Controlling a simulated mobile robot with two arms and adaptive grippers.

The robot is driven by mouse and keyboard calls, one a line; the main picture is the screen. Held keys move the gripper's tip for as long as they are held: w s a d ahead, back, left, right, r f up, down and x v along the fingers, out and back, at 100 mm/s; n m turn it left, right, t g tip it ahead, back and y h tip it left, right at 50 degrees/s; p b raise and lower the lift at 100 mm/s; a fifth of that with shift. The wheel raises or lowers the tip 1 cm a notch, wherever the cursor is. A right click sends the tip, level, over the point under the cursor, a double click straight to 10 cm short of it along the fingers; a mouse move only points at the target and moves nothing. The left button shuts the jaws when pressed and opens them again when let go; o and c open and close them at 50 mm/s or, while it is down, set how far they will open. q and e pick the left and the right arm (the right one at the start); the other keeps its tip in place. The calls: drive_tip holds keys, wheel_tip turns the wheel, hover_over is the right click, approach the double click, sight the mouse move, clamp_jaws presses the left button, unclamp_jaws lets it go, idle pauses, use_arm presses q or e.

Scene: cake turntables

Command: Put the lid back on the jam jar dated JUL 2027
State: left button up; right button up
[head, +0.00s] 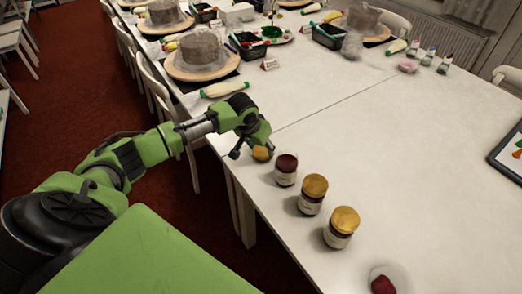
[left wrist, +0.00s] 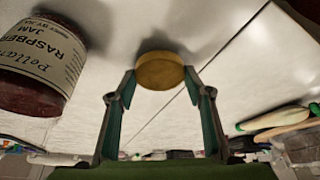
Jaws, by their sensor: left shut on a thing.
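My left gripper (head: 253,153) is shut on a gold lid (head: 261,153) near the table's edge. The left wrist view shows the lid (left wrist: 160,71) between the two fingertips; I cannot tell whether it touches the table. A lidless jar of dark red jam (head: 286,168) stands upright just right of the gripper. It also shows in the left wrist view (left wrist: 40,60), its label reading raspberry jam; the date is not clearly legible. My right gripper is not in view.
Cake turntables (head: 202,68), piping bags (head: 224,89) and a small card (head: 269,64) stand farther back. A tablet (head: 508,160) lies at right. The table's middle is clear.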

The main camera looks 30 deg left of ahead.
use_arm(q)
drive_tip(key=s+d+r, duration=0.2)
drive_tip(key=s+r, duration=0.4)
drive_tip(key=s+d+r+b, duration=0.1)
drive_tip(key=s+d+r, duration=0.1)
drive_tip(key=s+r, duration=0.3)
drive_tip(key=shift+s+d+r, duration=0.35)
drive_tip(key=shift+s+d, duration=0.05)
drive_tip(key=shift+s, duration=0.7)
drive_tip(key=s+d+r, duration=0.1)
drive_tip(key=d+r, duration=0.7)
drive_tip(key=d, duration=0.5)
drive_tip(key=shift+s+d+m, duration=0.35)
drive_tip(key=shift+d+m, duration=0.05)
